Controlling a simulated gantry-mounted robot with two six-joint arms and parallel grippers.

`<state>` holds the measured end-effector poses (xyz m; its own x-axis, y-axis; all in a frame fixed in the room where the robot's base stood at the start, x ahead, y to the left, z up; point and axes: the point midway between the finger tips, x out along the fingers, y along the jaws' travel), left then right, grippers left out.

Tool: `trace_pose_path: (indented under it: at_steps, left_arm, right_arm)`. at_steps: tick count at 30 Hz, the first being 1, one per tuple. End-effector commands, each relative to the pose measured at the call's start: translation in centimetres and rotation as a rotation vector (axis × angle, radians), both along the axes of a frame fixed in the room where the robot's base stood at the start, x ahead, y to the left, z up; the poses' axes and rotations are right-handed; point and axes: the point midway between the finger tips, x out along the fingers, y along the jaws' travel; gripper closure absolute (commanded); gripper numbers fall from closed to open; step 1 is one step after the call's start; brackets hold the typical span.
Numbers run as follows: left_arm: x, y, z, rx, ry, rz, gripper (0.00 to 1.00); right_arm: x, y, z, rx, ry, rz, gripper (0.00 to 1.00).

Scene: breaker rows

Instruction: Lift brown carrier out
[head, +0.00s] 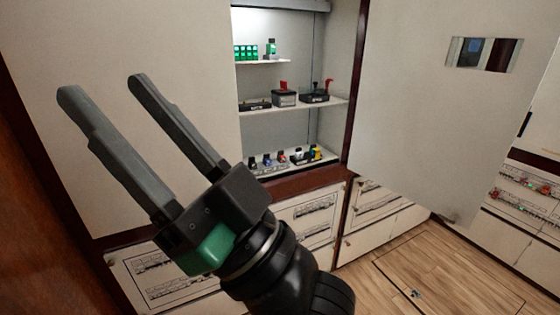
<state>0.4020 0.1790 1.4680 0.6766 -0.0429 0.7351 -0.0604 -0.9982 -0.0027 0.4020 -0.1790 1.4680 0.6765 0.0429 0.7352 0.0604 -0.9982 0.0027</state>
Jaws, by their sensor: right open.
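My right gripper (103,87) is large in the left half of the head view. Its two grey fingers are spread apart with nothing between them, pointing up and left. It appears in front of the pale panel beside an open cabinet (290,135), apart from the shelves. I cannot pick out a brown carrier for certain. Dark box-like items stand on the middle shelf: a low one (255,106) at left, a taller one (285,98) with a red top, and another (315,98) at right. My left gripper is not in view.
Green blocks (246,52) sit on the upper shelf. Several small coloured items (283,157) line the bottom shelf. A large pale panel (430,110) with a small window stands right of the cabinet. Wooden floor (440,270) is open at lower right.

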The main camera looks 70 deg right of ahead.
Motion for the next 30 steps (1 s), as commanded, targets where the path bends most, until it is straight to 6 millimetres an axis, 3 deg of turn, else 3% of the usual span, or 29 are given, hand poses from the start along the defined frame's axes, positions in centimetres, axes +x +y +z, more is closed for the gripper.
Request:
trace_pose_path:
  at_steps: [9, 14, 23, 26, 30]
  left_arm:
    - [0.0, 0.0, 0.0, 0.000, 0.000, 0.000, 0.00]
    - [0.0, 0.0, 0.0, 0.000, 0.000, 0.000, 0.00]
    - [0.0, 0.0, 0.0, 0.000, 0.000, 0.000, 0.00]
    - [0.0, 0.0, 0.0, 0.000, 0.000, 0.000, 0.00]
    - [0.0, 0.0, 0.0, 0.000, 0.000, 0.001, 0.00]
  right_arm:
    - [0.0, 0.0, 0.0, 0.000, 0.000, 0.000, 0.48]
    - [0.0, 0.0, 0.0, 0.000, 0.000, 0.000, 0.20]
    - [-0.1, 0.0, 0.1, 0.008, -0.009, 0.008, 0.20]
    - [-2.0, 0.2, 1.6, 0.027, -0.110, 0.048, 0.20]
    - [-7.3, 1.9, 4.7, 0.105, -0.399, 0.348, 0.20]
